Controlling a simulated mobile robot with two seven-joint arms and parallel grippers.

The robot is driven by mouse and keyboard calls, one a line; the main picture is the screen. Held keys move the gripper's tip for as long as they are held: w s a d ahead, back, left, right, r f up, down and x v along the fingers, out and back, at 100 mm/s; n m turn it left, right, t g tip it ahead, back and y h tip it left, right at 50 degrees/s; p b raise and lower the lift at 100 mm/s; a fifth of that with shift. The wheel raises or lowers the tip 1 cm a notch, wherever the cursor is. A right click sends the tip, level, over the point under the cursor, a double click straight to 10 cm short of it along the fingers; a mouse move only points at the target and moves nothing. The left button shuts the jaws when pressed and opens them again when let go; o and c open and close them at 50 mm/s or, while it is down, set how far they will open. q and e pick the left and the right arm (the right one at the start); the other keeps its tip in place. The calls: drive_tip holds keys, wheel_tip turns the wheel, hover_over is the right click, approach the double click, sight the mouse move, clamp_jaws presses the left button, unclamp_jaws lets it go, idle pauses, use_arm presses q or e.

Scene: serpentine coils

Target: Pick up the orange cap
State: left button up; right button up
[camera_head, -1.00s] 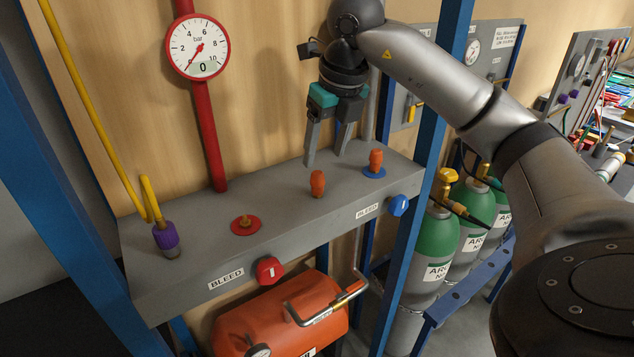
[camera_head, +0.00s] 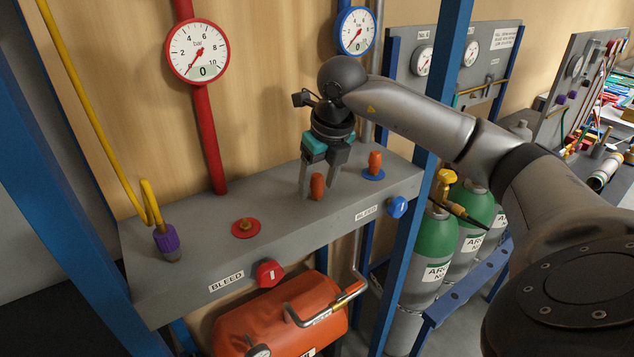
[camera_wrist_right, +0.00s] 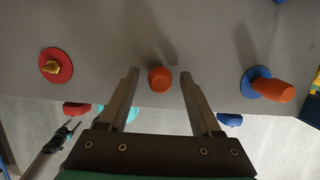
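An orange cap (camera_head: 317,186) stands upright on the grey panel's top, between the red-ringed fitting and the blue-ringed one. My right gripper (camera_head: 318,192) is open and lowered around it, one finger on each side. In the right wrist view the cap (camera_wrist_right: 160,79) shows between the fingertips of the gripper (camera_wrist_right: 160,80), with a gap on both sides. A second orange cap (camera_head: 375,162) sits on the blue ring (camera_head: 373,174); it also shows in the right wrist view (camera_wrist_right: 272,89).
The grey panel (camera_head: 190,275) carries a bare brass fitting on a red ring (camera_head: 246,228), a purple connector (camera_head: 166,240), a red knob (camera_head: 270,272) and a blue knob (camera_head: 397,207). A blue post (camera_head: 412,210) stands right of it. Green cylinders (camera_head: 437,245) stand beyond.

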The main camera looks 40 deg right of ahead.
clamp_jaws()
idle(0.3)
drive_tip(key=shift+r, duration=0.15)
